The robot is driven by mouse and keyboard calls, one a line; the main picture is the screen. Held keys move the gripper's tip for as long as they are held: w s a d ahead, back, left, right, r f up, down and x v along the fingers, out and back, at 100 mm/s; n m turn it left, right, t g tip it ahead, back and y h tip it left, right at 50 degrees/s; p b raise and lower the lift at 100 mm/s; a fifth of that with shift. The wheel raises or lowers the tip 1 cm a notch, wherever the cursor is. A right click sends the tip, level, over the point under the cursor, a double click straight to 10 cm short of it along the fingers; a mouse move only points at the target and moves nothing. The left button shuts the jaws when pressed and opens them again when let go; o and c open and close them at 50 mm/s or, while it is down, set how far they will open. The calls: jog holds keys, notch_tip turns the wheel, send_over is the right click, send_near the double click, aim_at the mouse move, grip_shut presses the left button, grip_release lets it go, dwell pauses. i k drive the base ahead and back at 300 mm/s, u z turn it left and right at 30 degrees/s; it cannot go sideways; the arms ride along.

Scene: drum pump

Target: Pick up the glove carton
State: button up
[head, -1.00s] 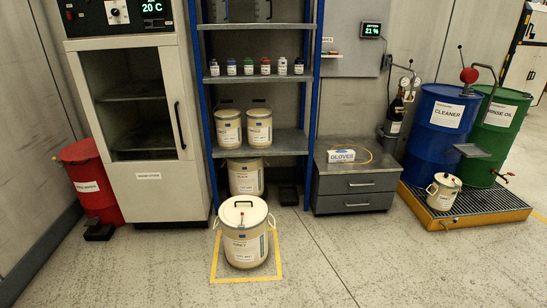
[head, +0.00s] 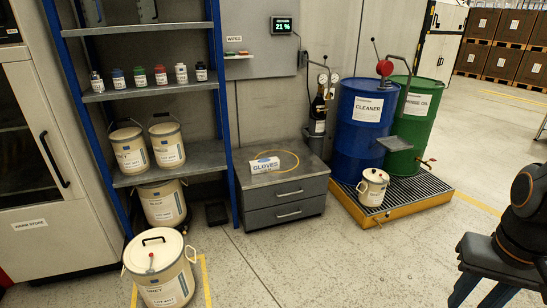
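The glove carton (head: 264,165) is a small white box with blue "GLOVES" lettering. It lies on top of the low grey drawer cabinet (head: 287,193), left of centre on its top. A thin yellow ring (head: 293,155) lies behind and to the right of the carton. My gripper (head: 482,298) shows at the lower right edge of the head view, dark and pointing down. It is far from the carton, to its right and nearer the camera. Its two fingers look spread, with floor showing between them. The fingertips run close to the picture's bottom edge.
A shelf rack (head: 160,95) with bottles and pails stands left of the cabinet. A large pail (head: 158,268) stands on the floor in front. Blue (head: 366,115) and green drums (head: 420,118) stand on a yellow-edged pallet (head: 408,212) at right. Floor before the cabinet is clear.

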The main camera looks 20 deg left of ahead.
aim_at(264, 165)
jog(key=i, duration=1.2)
jog(key=u, duration=1.85)
jog(key=i, duration=2.65)
jog(key=z, duration=0.45)
